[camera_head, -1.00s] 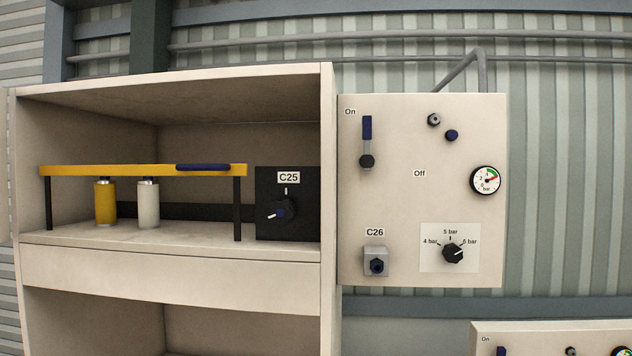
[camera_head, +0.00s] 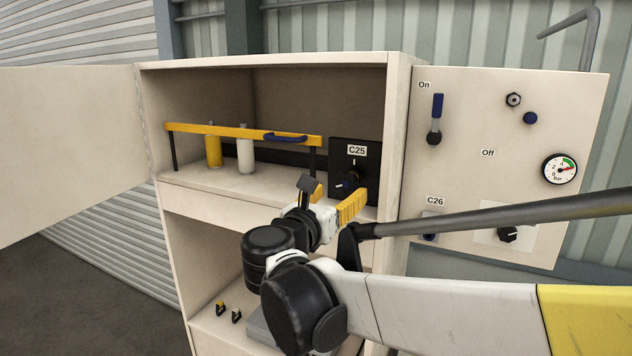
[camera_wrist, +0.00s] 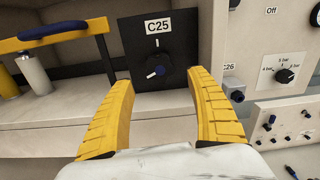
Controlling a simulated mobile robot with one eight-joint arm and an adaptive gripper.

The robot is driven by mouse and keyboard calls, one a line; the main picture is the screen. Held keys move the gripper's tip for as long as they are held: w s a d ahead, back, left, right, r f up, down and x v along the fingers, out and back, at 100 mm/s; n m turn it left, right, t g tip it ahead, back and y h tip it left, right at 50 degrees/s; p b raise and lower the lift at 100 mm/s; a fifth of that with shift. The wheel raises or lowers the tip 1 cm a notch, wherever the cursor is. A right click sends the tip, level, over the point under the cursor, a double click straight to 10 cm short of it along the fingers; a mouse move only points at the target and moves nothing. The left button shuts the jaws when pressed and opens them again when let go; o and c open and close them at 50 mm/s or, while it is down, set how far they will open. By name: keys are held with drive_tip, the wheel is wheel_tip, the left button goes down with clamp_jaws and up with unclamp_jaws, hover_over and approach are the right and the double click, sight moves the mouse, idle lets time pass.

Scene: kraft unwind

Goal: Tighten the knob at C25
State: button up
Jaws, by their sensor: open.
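In the head view the knob (camera_head: 347,184) shows beside my gripper (camera_head: 334,200), which partly covers the panel's lower edge. My gripper has yellow ribbed fingers, and in the wrist view (camera_wrist: 160,105) they stand wide apart, one on each side of the knob's lower area. They are open and empty. A gap to the knob seems to remain, but its depth is hard to tell.
A yellow bar with a blue handle (camera_head: 286,137) runs left of the panel, above a yellow and a white cylinder (camera_head: 245,155). The open cabinet door (camera_head: 70,150) is at left. A control board (camera_head: 480,120) with gauge and C26 is at right, partly behind my arm.

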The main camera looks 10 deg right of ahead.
sight(346, 187)
drive_tip(key=x, duration=0.4)
drive_tip(key=shift+w+d+p, duration=0.2)
drive_tip(key=shift+p, duration=0.15)
drive_tip(key=c, duration=1.2)
